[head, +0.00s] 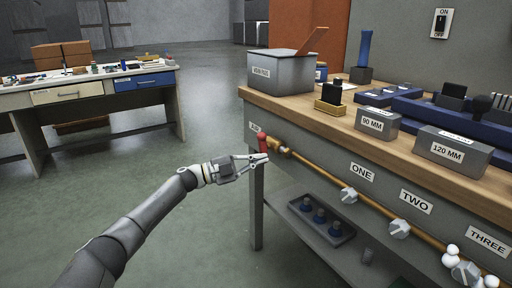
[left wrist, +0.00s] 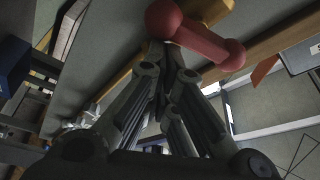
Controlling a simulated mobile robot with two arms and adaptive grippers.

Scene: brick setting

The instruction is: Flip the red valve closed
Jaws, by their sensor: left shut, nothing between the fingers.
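The red valve handle (head: 262,143) sits at the left end of the brass pipe (head: 318,173) on the front of the workbench, by the bench corner. In the left wrist view the red handle (left wrist: 205,38) is a thick bar with rounded ends, lying aslant just beyond the fingertips. My left gripper (head: 264,158) is shut and empty, its tips just below the red handle. In the left wrist view the fingers (left wrist: 163,55) come together close to the handle; I cannot tell whether they touch it.
Grey knobs (head: 349,196) sit along the pipe under number labels. White rounded shapes (head: 452,255) show at the lower right. A lower shelf holds a tray (head: 321,222). A grey bin (head: 281,74) stands on the benchtop. Open floor lies left of the bench.

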